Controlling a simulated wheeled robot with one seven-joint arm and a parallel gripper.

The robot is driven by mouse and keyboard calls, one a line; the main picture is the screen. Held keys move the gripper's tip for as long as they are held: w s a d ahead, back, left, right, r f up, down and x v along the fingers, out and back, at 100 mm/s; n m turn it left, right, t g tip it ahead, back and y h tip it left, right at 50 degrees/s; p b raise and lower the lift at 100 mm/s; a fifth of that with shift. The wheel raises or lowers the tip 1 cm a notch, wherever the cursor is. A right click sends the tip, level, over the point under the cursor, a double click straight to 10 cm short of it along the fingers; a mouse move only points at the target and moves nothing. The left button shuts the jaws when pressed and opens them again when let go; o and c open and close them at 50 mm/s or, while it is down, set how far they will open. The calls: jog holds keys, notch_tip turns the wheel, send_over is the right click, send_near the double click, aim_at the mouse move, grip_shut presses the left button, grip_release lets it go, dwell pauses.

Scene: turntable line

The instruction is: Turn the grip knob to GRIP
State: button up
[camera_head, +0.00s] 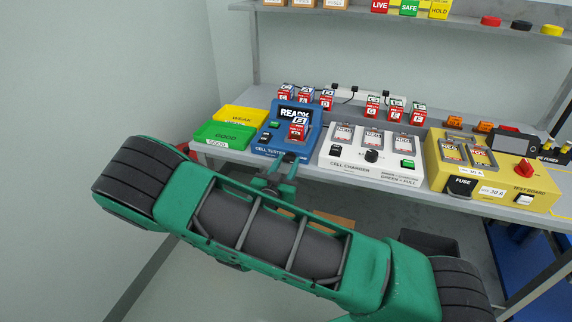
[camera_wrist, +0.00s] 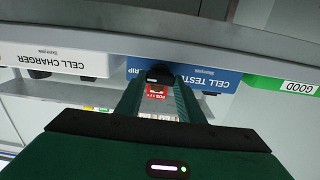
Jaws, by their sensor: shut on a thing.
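The blue cell tester (camera_head: 270,142) stands on the bench, its screen reading READY, with a red-labelled cell upright in its slot. In the wrist view its front edge (camera_wrist: 205,80) appears upside down. My gripper (camera_head: 290,157) is at the tester's front right. In the wrist view my gripper (camera_wrist: 160,76) has its fingertips on both sides of the black grip knob (camera_wrist: 158,72) and is shut on it. A partly covered label ending in RIP shows beside the knob. My fingers hide the knob's sides, and its pointer setting cannot be read.
The white cell charger (camera_head: 371,152) stands close to the right of the tester, with the yellow test board (camera_head: 489,190) beyond it. Green GOOD (camera_head: 222,136) and yellow WEAK (camera_head: 240,116) trays are at the left. Several cells stand behind the tester and charger.

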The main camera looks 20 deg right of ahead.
jog(key=shift+a, duration=0.1)
jog(key=o, duration=0.8)
jog(key=v, duration=1)
jog(key=shift+s+a, duration=0.2)
jog(key=shift+s, duration=0.1)
